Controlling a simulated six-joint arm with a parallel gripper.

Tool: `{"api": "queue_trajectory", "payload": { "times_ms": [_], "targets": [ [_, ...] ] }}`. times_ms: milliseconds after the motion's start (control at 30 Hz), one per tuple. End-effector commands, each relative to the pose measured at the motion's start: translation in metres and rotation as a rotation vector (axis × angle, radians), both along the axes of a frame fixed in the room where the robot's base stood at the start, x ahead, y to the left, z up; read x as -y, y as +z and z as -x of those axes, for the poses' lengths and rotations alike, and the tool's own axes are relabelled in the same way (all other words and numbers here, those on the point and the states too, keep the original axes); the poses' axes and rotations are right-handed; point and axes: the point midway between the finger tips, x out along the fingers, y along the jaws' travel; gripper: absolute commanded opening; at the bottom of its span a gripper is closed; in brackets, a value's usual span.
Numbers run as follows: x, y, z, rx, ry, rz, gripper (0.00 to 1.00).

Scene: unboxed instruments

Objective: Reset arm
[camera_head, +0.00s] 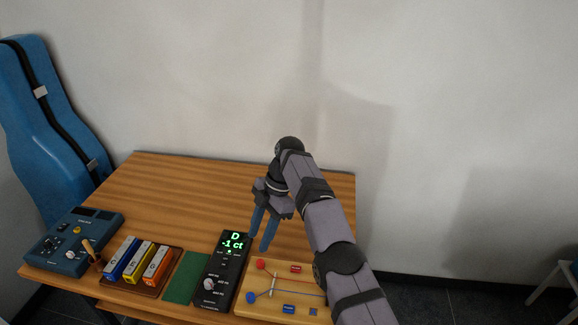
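My gripper (263,238) hangs in the middle of the view with its two blue fingers pointing down. It is above the wooden table (190,185), behind the wooden board and near the right side of the black tuner. The fingers are apart and nothing shows between them, so it is open. My arm reaches in from the lower right and is bent at the top.
A black tuner (214,285) with a green display stands at the front. A wooden board (258,306) with coloured pieces lies to its right, partly behind my arm. Left are a green mat (185,279), coloured boxes (137,263) and a blue device (62,256). The table's back is clear.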

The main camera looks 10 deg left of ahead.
Motion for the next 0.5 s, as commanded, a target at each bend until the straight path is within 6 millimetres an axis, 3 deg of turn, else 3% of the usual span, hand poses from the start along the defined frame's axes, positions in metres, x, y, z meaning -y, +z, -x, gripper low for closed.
{"api": "queue_trajectory", "payload": {
  "times_ms": [267, 500],
  "targets": [
    [0.022, 0.011, -0.011, -0.020, -0.174, 0.053, 0.38],
    [0.075, 0.027, -0.019, -0.059, -0.548, 0.163, 0.38]
  ]
}}
